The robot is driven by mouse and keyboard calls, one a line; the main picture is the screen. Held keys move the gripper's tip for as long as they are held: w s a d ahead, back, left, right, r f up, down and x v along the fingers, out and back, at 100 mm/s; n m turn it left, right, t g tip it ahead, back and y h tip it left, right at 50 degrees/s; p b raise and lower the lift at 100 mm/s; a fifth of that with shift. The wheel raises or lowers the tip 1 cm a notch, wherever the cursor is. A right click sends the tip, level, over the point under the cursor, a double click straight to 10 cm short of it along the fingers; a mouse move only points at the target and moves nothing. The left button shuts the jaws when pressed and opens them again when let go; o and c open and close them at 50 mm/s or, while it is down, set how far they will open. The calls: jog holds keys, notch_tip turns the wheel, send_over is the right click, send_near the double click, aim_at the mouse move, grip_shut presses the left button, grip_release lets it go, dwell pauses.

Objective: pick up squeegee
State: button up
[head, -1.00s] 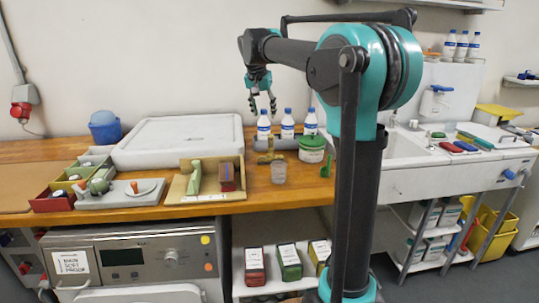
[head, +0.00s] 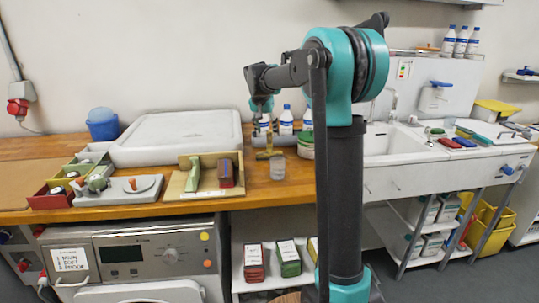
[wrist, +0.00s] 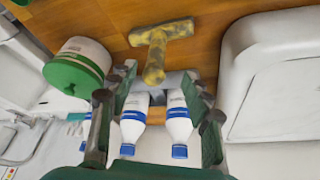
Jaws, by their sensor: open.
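The squeegee, a worn yellow T-shaped tool (wrist: 157,45), is in the upper middle of the wrist view, its handle pointing toward my gripper. In the head view the squeegee (head: 269,155) is small on the wooden worktop, in front of the white bottles and partly hard to make out. My gripper (wrist: 160,76) is open and empty, its two fingers spread to either side of the handle's line in the wrist view. In the head view my gripper (head: 262,122) is above the squeegee. I cannot tell the exact gap between them.
White bottles with blue caps (wrist: 177,125) stand close by in a grey holder. A white tub with a green lid (wrist: 78,66) is beside the squeegee.

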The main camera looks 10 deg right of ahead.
aim_at(270, 146)
jog(key=x, duration=0.4)
jog(key=shift+w+d+f, duration=0.1)
jog(key=shift+d+f, duration=0.2)
jog(key=shift+d, duration=0.15)
jog(key=shift+c, duration=0.6)
grip_shut()
